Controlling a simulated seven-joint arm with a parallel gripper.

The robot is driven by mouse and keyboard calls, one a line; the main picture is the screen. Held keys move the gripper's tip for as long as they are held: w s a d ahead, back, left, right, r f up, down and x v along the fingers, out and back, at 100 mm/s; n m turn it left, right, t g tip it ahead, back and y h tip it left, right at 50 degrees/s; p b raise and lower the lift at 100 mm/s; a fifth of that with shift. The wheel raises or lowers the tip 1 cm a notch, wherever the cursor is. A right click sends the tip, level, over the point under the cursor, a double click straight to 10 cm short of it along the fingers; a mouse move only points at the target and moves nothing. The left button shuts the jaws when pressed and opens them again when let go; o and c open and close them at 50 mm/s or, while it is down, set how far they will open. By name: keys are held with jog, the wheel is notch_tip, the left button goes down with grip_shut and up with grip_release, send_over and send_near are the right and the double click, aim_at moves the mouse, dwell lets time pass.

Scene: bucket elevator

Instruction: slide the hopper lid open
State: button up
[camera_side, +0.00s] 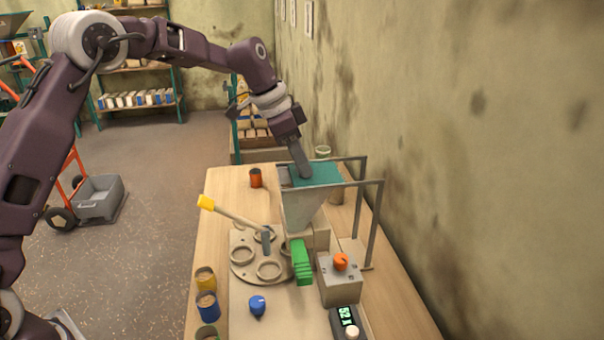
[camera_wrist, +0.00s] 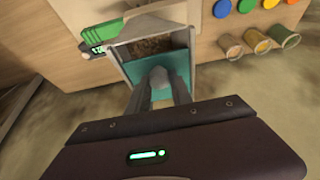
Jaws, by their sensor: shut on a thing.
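The grey hopper (camera_side: 303,207) stands in a metal frame on the table; its rim also shows in the wrist view (camera_wrist: 119,52). The teal hopper lid (camera_side: 326,172) lies across its top. In the wrist view the lid (camera_wrist: 186,64) covers the near part, and brown contents show through an open part beyond it. My gripper (camera_side: 305,175) reaches down onto the lid; its fingers (camera_wrist: 159,78) are shut on it.
A round plate with rings (camera_side: 242,262), a yellow-ended lever (camera_side: 228,215) and a green ribbed part (camera_side: 301,262) sit around the hopper. A grey box with an orange knob (camera_side: 340,282) stands at front right. Cups (camera_side: 206,305) line the left edge. The wall is close on the right.

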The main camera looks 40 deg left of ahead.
aim_at(335, 171)
jog(key=shift+w+d, duration=2.7)
jog(key=shift+a, duration=0.1)
jog(key=o, duration=1)
jog(key=shift+c, duration=0.2)
jog(key=shift+v, duration=3.05)
